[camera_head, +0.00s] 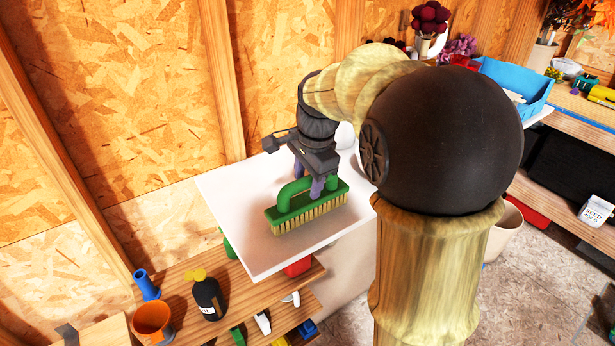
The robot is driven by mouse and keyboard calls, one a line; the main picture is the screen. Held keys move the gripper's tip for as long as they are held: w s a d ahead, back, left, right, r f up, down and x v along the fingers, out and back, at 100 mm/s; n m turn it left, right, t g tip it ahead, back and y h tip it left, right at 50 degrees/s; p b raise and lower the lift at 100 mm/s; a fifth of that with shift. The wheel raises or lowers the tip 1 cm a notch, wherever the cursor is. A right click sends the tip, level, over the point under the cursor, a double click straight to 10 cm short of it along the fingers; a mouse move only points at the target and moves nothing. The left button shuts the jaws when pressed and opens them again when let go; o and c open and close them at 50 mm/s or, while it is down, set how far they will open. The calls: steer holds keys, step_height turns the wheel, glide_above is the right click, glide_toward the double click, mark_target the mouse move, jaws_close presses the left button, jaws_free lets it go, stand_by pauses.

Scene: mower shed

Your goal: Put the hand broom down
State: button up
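The hand broom (290,208) has a green body with an arched green handle and pale bristles pointing down. The far finger is partly hidden. The broom is roughly level. I cannot tell whether the bristles touch the white surface.
Below the white surface, a wooden shelf (180,285) holds a dark bottle (208,297), an orange pot (152,320) and a blue funnel-like item (146,284). A blue tray (515,85) stands at the back right. The white surface left of the broom is clear.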

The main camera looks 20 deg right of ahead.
steer(key=shift+w+d+f, duration=0.1)
steer(key=shift+d, duration=0.05)
steer(key=shift+f+b, duration=0.15)
steer(key=shift+b, duration=0.15)
steer(key=s+r+b, duration=0.1)
steer(key=r, duration=0.7)
steer(key=s+r+b, duration=0.1)
steer(key=s+r, duration=0.1)
steer(key=r, duration=0.7)
steer(key=shift+s+d+r, duration=0.15)
steer(key=shift+s+d, duration=0.1)
steer(key=shift+d, duration=0.1)
